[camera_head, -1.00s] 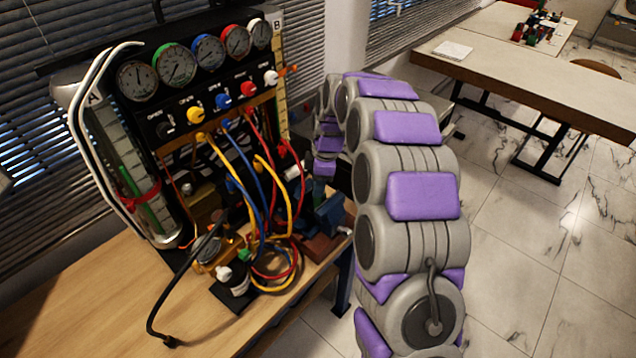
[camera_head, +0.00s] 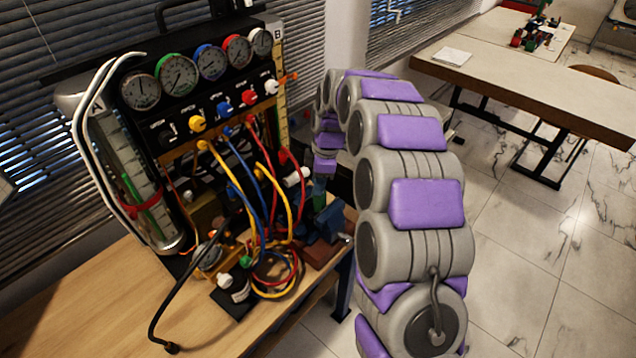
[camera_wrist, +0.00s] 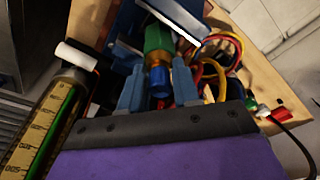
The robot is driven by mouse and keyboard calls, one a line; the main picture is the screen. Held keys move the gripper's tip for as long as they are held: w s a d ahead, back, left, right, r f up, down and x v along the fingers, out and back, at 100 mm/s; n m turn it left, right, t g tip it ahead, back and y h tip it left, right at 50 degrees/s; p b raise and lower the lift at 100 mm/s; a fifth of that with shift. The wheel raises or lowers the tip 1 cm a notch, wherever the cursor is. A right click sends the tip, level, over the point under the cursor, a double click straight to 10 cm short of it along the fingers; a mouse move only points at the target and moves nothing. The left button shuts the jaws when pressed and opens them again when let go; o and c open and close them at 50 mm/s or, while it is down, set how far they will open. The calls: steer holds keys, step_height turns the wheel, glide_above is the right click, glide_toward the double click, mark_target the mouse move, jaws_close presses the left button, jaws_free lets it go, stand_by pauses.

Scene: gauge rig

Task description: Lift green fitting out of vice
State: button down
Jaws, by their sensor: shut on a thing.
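The blue vice (camera_wrist: 178,14) with a bright metal edge is just beyond the fitting in the wrist view. In the head view the vice (camera_head: 332,218) sits at the bench's right end, below my gripper, which is mostly hidden behind my arm. I cannot tell whether the fitting is still between the vice jaws.
A gauge panel (camera_head: 205,85) stands at the back of the wooden bench (camera_head: 80,305). Red, blue and yellow hoses (camera_head: 262,200) loop close to the vice. A graduated cylinder (camera_wrist: 52,118) stands left in the wrist view. A small bottle (camera_head: 235,285) is at the front.

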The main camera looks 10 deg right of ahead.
steer(key=shift+r+p, duration=0.85)
steer(key=shift+r, duration=1.75)
